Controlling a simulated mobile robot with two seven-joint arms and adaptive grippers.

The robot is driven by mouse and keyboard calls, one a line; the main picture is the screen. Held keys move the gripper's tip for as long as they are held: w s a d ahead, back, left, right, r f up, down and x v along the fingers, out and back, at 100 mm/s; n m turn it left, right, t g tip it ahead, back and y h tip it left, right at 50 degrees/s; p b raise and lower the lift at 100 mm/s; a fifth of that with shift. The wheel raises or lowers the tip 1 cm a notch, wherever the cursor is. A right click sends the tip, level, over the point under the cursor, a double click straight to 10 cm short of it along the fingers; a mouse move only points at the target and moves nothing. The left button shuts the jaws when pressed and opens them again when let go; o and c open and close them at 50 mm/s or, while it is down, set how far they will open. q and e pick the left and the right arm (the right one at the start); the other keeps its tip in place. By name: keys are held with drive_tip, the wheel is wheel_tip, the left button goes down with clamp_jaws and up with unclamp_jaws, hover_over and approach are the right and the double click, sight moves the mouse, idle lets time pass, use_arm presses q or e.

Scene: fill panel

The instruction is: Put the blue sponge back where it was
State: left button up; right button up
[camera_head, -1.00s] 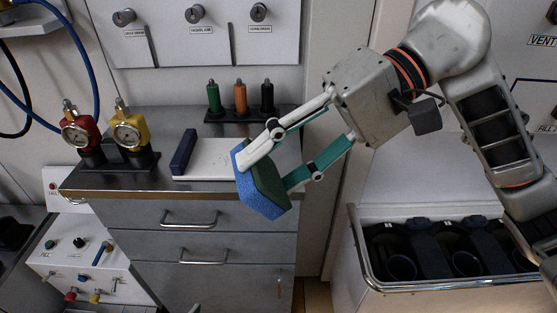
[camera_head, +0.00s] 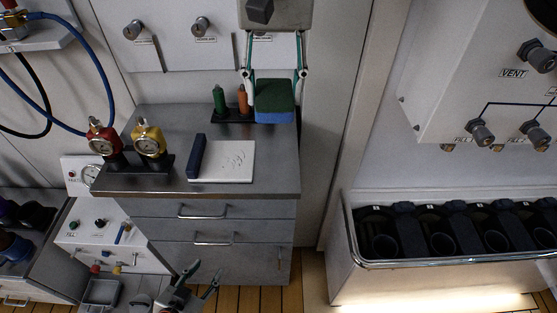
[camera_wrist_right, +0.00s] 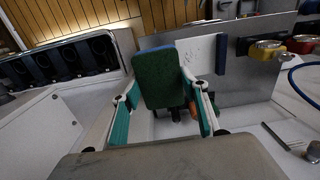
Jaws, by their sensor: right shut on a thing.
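The blue sponge with a dark green face (camera_head: 274,98) is in my right gripper (camera_head: 275,85), held up over the back right of the grey cabinet top. In the right wrist view the green face of the sponge (camera_wrist_right: 165,82) sits between the two teal-padded fingers, with a thin blue edge showing. My left gripper (camera_head: 200,281) is low in front of the cabinet drawers, its fingers apart and empty. A white board with dark marks (camera_head: 238,160) lies on the cabinet top (camera_head: 180,118), with a dark blue bar (camera_head: 197,157) on its left edge.
Green (camera_head: 219,99) and orange (camera_head: 242,100) markers stand in a black holder behind the board; the sponge hides its right part. Red (camera_head: 104,137) and yellow (camera_head: 149,139) gauges stand at the left. A bin of black cups (camera_head: 440,262) is at the right.

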drive_tip(key=shift+w+d+r, duration=0.15)
drive_tip(key=shift+w+d, duration=0.15)
wheel_tip(320, 180, down, 15)
drive_tip(key=shift+f+b, duration=0.15)
drive_tip(key=shift+b, duration=0.2)
drive_tip(key=shift+f, duration=2.2)
drive_tip(key=o, duration=1)
drive_tip(key=shift+f, duration=0.1)
wheel_tip(320, 180, up, 12)
drive_tip(key=shift+d+r, duration=0.1)
